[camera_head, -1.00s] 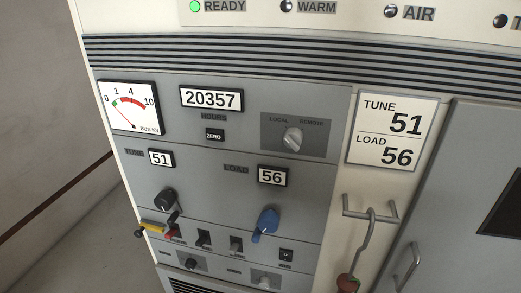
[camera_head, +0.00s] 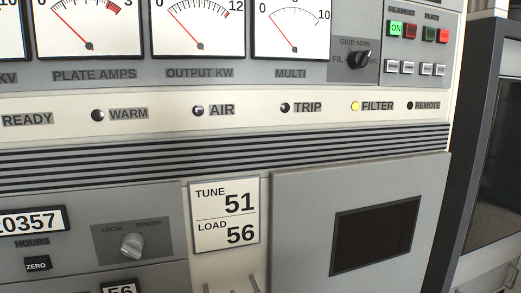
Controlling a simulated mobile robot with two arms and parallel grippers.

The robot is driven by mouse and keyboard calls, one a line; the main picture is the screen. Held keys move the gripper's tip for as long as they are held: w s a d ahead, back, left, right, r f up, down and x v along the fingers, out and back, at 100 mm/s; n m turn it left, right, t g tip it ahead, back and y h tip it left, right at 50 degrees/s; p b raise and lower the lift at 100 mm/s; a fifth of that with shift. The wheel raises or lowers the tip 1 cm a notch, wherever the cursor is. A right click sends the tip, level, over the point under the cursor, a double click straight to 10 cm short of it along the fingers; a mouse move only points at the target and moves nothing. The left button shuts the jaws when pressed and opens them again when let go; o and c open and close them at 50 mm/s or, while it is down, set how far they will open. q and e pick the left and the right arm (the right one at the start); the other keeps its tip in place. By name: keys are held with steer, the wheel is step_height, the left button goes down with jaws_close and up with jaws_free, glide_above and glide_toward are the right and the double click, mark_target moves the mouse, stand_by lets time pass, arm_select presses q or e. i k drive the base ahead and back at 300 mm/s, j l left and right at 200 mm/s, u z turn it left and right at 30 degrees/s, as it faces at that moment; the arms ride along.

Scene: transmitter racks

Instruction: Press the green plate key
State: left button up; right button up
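The green plate key (camera_head: 429,34) is the dark green, unlit-looking key under the PLATE label at the upper right of the panel. A bright red plate key (camera_head: 444,36) sits just to its right. To the left, under FILAMENT, are a bright green ON key (camera_head: 396,29) and a darker red key (camera_head: 410,31). Neither of my grippers shows in this view, and nothing covers the keys.
Several pale switches (camera_head: 408,67) sit below the keys, with a black rotary knob (camera_head: 359,60) to their left. The FILTER lamp (camera_head: 355,106) glows yellow. A dark-windowed cabinet (camera_head: 492,160) stands at the right edge. The panel front looks unobstructed.

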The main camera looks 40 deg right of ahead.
mark_target(430, 31)
steer(key=z, duration=2.05)
